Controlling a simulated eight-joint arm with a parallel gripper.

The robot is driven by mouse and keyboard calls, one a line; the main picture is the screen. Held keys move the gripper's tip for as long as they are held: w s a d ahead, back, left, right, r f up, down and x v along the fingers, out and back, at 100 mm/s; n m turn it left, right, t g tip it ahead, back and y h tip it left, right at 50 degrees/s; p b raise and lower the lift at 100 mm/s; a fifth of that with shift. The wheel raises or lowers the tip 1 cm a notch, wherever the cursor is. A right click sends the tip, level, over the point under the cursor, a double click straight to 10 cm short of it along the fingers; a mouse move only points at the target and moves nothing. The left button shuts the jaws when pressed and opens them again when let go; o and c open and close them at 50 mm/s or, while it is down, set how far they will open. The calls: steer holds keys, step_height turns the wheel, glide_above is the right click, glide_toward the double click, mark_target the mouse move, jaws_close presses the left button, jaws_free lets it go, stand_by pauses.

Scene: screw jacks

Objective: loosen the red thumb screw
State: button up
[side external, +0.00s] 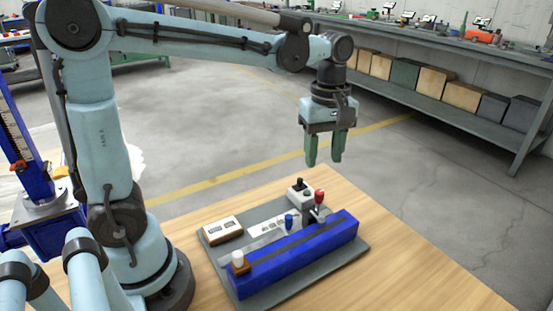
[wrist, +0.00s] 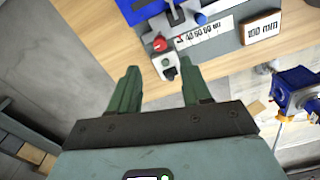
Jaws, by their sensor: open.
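The red thumb screw (side external: 319,197) stands upright near the far right end of a blue rail-like block (side external: 300,255) on a grey plate. In the wrist view its red top (wrist: 159,45) lies beyond my fingertips, between their lines. My gripper (side external: 323,162) hangs above the screw, pointing down, with a clear gap between them. Its two green fingers are apart and empty; they also show in the wrist view (wrist: 159,72).
A white box with a black knob (side external: 299,190) stands just behind the red screw. The wooden table (side external: 420,265) is bare on the right. A workbench with boxes (side external: 430,95) stands well behind.

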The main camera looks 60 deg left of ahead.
steer(key=shift+r, duration=1.55)
steer(key=s+a+f+m+t, duration=0.1)
steer(key=s+f+m+t, duration=0.5)
steer(key=m, duration=0.9)
steer(key=shift+s+a+t, duration=0.3)
steer(key=shift+s+t, duration=0.3)
steer(key=shift+s, duration=0.4)
